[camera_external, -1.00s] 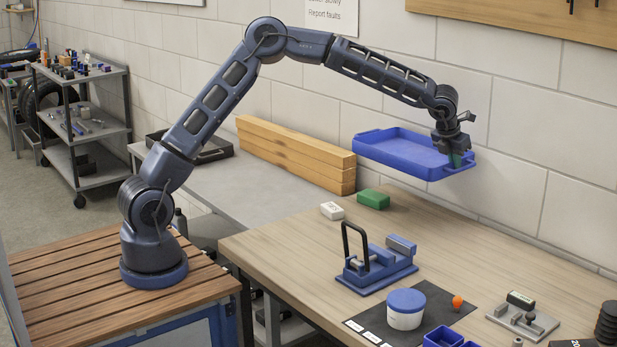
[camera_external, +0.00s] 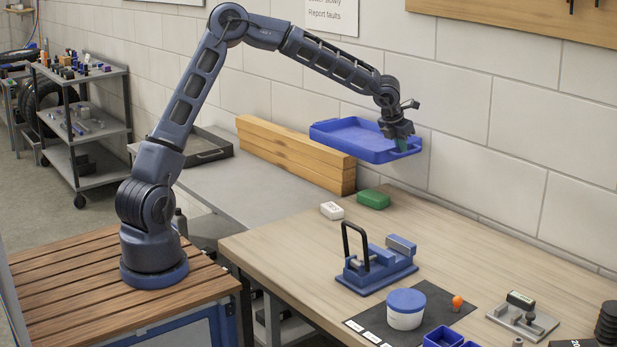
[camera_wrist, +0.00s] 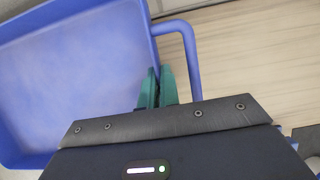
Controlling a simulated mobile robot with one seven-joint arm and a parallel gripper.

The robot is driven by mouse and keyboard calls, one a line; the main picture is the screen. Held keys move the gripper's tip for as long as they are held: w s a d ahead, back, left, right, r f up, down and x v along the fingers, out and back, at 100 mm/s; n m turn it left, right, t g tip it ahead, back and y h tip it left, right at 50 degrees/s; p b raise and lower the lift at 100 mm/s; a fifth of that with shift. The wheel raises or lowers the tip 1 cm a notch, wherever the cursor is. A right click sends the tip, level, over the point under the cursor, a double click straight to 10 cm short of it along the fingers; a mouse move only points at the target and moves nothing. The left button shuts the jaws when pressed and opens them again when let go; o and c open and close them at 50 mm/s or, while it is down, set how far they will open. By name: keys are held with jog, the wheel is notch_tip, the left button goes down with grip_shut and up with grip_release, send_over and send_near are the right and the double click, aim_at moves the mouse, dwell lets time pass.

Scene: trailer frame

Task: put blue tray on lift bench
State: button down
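The blue tray (camera_external: 365,140) hangs in the air in the external view, above the wooden beams and the far side of the wooden-topped bench. My gripper (camera_external: 404,142) is at the tray's right end, with its fingers on the rim there. In the wrist view the green fingertips (camera_wrist: 157,88) are closed on the tray wall beside the loop handle, and the empty tray floor (camera_wrist: 75,75) fills the left. The lift bench is not labelled; a grey-topped bench (camera_external: 235,190) stands lower, against the wall, left of the wooden-topped bench (camera_external: 290,240).
Stacked wooden beams (camera_external: 290,150) and a black tray (camera_external: 205,147) lie on the grey bench. A green block (camera_external: 373,199), a white block (camera_external: 332,210) and a blue vise (camera_external: 377,265) are on the wooden bench. The grey bench's front part is clear.

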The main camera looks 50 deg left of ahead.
jog(key=s+a, duration=0.1)
jog(key=a, duration=0.4)
jog(key=s+a+f, duration=0.1)
jog(key=s+a, duration=0.1)
jog(key=a, duration=0.4)
jog(key=s+a, duration=0.2)
jog(key=a, duration=0.3)
jog(key=shift+s+a+f, duration=0.25)
send_over(300, 211)
notch_tip(300, 211, down, 3)
jog(key=shift+s, duration=0.65)
jog(key=shift+f, duration=10.1)
jog(key=c, duration=1.6)
grip_release()
jog(key=shift+c, duration=0.2)
